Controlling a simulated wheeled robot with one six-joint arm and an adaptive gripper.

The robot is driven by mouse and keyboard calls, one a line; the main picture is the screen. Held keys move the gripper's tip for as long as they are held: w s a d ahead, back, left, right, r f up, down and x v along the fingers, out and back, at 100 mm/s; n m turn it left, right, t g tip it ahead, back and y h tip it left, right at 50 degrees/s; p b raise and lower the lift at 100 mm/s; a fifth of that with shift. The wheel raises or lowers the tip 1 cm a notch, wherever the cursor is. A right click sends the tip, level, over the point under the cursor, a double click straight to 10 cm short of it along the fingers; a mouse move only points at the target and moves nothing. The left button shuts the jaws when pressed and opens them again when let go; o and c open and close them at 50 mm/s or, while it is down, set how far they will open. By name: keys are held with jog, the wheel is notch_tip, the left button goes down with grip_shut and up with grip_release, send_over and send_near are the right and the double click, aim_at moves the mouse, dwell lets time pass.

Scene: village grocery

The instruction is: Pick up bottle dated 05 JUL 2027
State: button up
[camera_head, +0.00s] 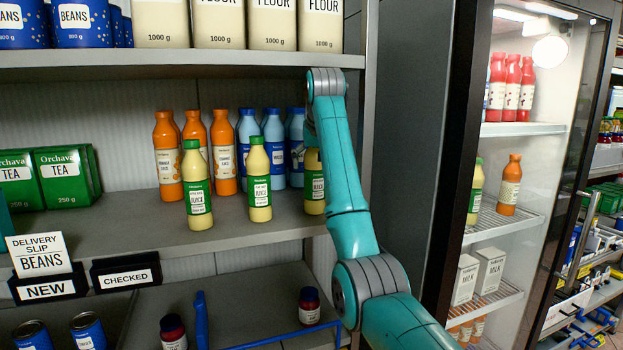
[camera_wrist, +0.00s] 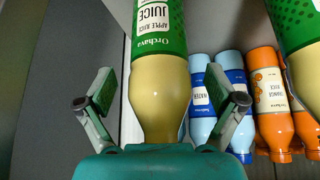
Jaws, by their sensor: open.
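Three yellow apple juice bottles with green caps and green labels stand on the middle shelf: a left one (camera_head: 197,188), a middle one (camera_head: 259,183) and a right one (camera_head: 313,185), partly hidden by my arm. No date on them is readable. In the wrist view, one juice bottle (camera_wrist: 158,100) appears upside down between the open jaws of my gripper (camera_wrist: 165,92); it looks like the right one. Gaps show between the bottle and both fingers. Another juice bottle (camera_wrist: 300,70) is at the right edge.
Orange juice bottles (camera_head: 168,165) and blue water bottles (camera_head: 272,150) stand behind. Flour packs (camera_head: 217,25) fill the shelf above, whose front edge (camera_head: 180,63) is close to my arm. A fridge (camera_head: 520,130) stands at right. Clear shelf lies left of the juice bottles.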

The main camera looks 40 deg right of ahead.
jog(key=shift+w+f, duration=0.1)
jog(key=c, duration=1.6)
jog(key=shift+c, duration=0.7)
jog(key=shift+r, duration=0.2)
